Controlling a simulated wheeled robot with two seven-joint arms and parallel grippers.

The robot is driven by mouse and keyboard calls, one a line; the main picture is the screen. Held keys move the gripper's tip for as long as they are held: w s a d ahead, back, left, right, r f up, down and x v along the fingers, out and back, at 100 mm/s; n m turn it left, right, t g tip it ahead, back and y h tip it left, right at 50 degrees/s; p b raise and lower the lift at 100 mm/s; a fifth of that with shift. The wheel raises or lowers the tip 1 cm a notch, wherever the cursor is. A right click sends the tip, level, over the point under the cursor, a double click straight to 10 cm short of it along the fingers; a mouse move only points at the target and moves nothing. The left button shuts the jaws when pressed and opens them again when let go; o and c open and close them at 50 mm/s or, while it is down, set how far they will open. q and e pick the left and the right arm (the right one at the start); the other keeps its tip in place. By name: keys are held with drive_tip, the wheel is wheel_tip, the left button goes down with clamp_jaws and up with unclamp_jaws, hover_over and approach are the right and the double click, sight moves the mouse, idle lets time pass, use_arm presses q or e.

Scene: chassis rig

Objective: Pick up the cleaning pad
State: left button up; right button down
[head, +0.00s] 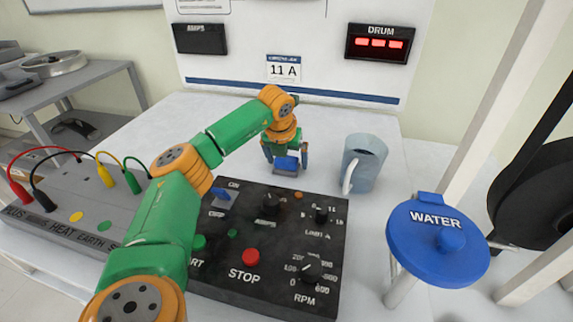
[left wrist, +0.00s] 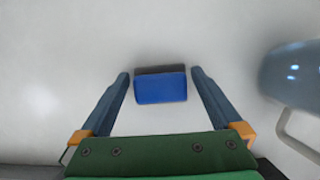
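The cleaning pad (head: 286,166) is a small block with a blue top and a dark grey edge, on the white table behind the control panel. It also shows in the left wrist view (left wrist: 161,88), centred between the fingertips. My left gripper (head: 286,156) is above it, pointing down. In the left wrist view the left gripper (left wrist: 160,76) is open, one finger on each side of the pad, with a narrow gap at both sides. My right gripper is in neither view.
A grey-blue jug (head: 365,162) stands just right of the pad, its handle toward the front. The black control panel (head: 222,260) lies in front. A blue WATER disc (head: 437,262) is at the right. The table left of the pad is clear.

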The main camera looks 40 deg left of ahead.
use_arm(q)
drive_tip(key=c, duration=1.1)
drive_tip(key=shift+o, duration=0.2)
drive_tip(key=shift+r, duration=0.15)
drive_tip(key=shift+r, duration=0.35)
drive_tip(key=s+d+r+p, duration=0.1)
drive_tip(key=s+d+r, duration=0.4)
drive_tip(key=d+r, duration=0.7)
drive_tip(key=shift+s+d, duration=0.2)
drive_tip(key=shift+d, duration=0.25)
